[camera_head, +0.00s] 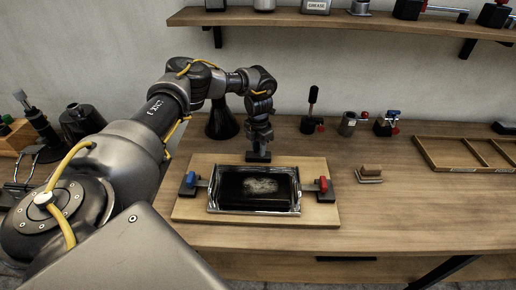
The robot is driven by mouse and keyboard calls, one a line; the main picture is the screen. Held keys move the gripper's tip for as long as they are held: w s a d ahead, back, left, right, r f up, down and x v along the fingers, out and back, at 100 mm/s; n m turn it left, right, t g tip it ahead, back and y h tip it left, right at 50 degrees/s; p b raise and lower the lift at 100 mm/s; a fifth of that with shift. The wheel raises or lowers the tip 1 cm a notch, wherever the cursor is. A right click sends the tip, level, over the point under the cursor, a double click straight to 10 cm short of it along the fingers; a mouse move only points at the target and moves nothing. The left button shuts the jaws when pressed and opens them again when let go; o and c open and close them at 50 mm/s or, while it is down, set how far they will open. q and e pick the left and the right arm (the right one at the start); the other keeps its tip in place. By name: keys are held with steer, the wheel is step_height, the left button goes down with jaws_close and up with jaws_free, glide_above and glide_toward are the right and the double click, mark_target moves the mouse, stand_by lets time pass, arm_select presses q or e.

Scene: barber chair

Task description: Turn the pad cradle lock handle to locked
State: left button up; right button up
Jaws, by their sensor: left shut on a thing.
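The pad cradle (296,208) is a shiny metal frame on a light wooden board. A black pad (240,200) with a pale smear lies in it. A blue handle (190,180) is at its left side and a red handle (323,184) at its right side, each on a dark block. My left gripper (259,148) points down at the middle of the cradle's back edge. It is shut on a small part there, at a dark block (258,157). The fingers hide that part, so I cannot tell its shape or whether it is the lock handle. My right gripper is out of view.
Behind the board stand a black-handled tool (312,112) and small fittings with red and blue knobs (387,124). A brown-topped block (370,173) and a divided wooden tray (440,166) are at the right. A shelf (340,20) hangs above. The table's front right is clear.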

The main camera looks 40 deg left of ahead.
arm_select(q)
steer(key=shift+o, duration=0.5)
steer(key=shift+w+d+m, duration=0.1)
steer(key=shift+m, duration=0.8)
steer(key=shift+o, duration=0.2)
steer(key=o, duration=1.2)
step_height(320, 180, up, 9)
steer(key=shift+r+b, duration=0.2)
steer(key=shift+b, duration=0.9)
steer(key=shift+r, duration=0.75)
steer(key=shift+c, duration=0.4)
